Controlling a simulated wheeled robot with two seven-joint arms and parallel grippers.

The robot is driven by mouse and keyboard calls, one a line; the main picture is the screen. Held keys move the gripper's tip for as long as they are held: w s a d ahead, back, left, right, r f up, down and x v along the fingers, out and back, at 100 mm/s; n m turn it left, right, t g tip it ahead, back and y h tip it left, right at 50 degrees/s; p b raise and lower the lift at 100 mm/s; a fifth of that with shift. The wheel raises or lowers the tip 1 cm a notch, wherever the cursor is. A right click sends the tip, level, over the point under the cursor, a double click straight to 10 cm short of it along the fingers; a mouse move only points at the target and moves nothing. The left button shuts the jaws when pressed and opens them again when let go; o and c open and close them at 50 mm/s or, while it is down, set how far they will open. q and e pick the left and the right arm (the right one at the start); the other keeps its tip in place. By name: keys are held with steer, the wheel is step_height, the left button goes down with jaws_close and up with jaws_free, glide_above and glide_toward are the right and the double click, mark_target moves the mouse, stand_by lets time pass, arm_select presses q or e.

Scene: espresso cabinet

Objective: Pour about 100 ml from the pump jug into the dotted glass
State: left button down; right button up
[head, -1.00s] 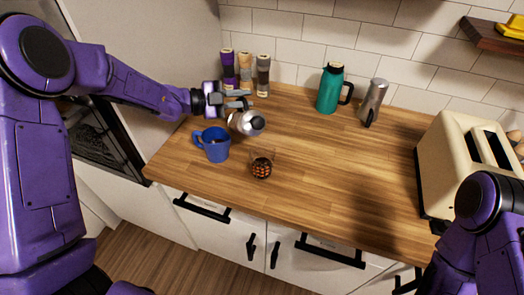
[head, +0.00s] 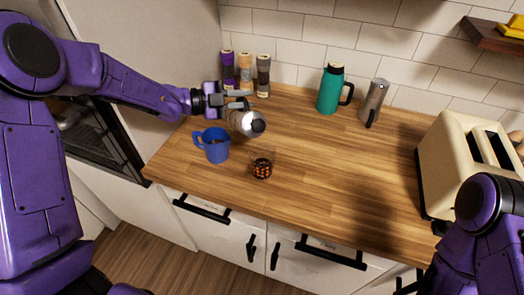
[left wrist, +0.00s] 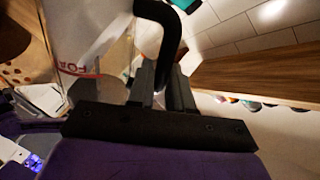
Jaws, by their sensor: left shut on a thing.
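My left gripper (head: 238,100) is shut on the black handle (left wrist: 160,35) of the pump jug (head: 243,121). The jug has a clear body, with red lettering in the left wrist view (left wrist: 85,70), and a silvery and dark end. It is tilted in the air, with that end toward the lower right. The dotted glass (head: 262,165) stands on the counter, below and slightly right of the jug's end, apart from it. Orange dots on dark show in its lower part. No stream can be made out. My right gripper is out of view.
A blue mug (head: 215,146) stands close left of the dotted glass. A teal jug (head: 330,90) and a steel jug (head: 374,103) stand at the back. A cream toaster (head: 465,165) is at right. Several canisters (head: 263,77) stand back left. The middle counter is clear.

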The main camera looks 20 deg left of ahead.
arm_select(q)
steer(key=shift+s+d+r+m+y+b, duration=0.15)
steer(key=shift+s+d+r+m+b, duration=0.15)
steer(key=shift+r+m, duration=0.15)
steer(key=shift+s+d+r+m+y+b, duration=0.15)
steer(key=shift+s+d+r+m+b, duration=0.15)
steer(key=shift+r+m, duration=0.15)
stand_by(2.9)
